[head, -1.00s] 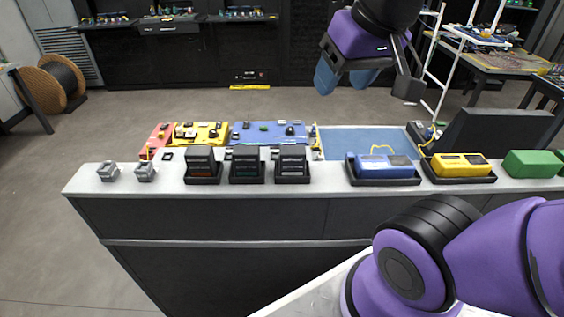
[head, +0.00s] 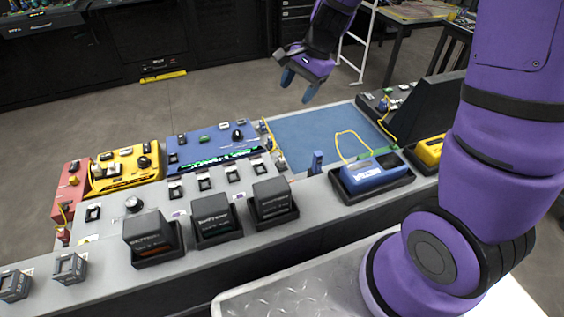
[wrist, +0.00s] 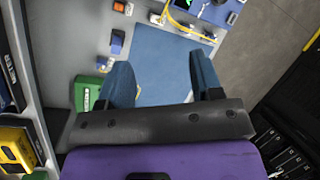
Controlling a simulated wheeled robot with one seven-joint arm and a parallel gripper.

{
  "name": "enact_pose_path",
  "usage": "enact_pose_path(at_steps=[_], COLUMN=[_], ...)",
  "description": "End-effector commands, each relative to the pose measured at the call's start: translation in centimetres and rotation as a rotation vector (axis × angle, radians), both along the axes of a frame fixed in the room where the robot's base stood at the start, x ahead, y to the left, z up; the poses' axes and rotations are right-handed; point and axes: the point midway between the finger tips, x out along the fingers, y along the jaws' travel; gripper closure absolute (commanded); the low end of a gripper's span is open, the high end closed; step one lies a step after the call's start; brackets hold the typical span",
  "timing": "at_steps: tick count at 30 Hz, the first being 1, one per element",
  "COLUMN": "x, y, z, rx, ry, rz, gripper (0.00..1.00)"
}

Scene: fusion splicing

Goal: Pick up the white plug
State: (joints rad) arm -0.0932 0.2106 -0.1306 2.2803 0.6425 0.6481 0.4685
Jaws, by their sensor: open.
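My gripper (head: 299,86) hangs above the blue mat (head: 318,134), with its blue fingers apart and nothing between them. In the wrist view the open fingers (wrist: 160,78) straddle part of the mat. I cannot clearly pick out the white plug. Small pale connector pieces sit by a yellow cable (head: 270,135) at the mat's left edge. In the wrist view a pale piece (wrist: 155,18) lies near that cable, beyond the fingertips and apart from them. These pieces are too small to tell which is a plug.
A blue panel (head: 213,145), a yellow panel (head: 127,168) and a red panel (head: 70,190) stand left of the mat. Dark boxes in holders (head: 212,215) line the near counter. A blue device (head: 369,172) sits in a black tray. The mat's middle is clear.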

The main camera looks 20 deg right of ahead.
Motion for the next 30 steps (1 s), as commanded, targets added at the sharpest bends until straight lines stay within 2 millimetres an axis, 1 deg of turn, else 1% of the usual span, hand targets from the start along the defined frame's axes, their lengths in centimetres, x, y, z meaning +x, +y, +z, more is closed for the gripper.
enact_pose_path(at_steps=[1, 5, 6, 9, 12, 16, 22, 30], x=[0.8, 2.5, 2.9, 3.8, 4.3, 4.6, 4.7, 4.7], y=[0.1, 0.0, 0.0, -0.2, -0.4, -0.6, -0.6, 0.5], z=[-1.9, -6.4, -7.8, -11.2, -14.1, -16.7, -18.8, -22.5], rx=[0.006, 0.016, 0.016, 0.013, 0.006, -0.003, -0.009, -0.009], ry=[0.036, 0.114, 0.136, 0.189, 0.231, 0.265, 0.285, 0.285], rz=[-0.045, -0.179, -0.218, -0.314, -0.396, -0.466, -0.508, -0.508], gripper=[0.4, 0.4, 0.4, 0.4, 0.4, 0.4, 0.4, 0.4])
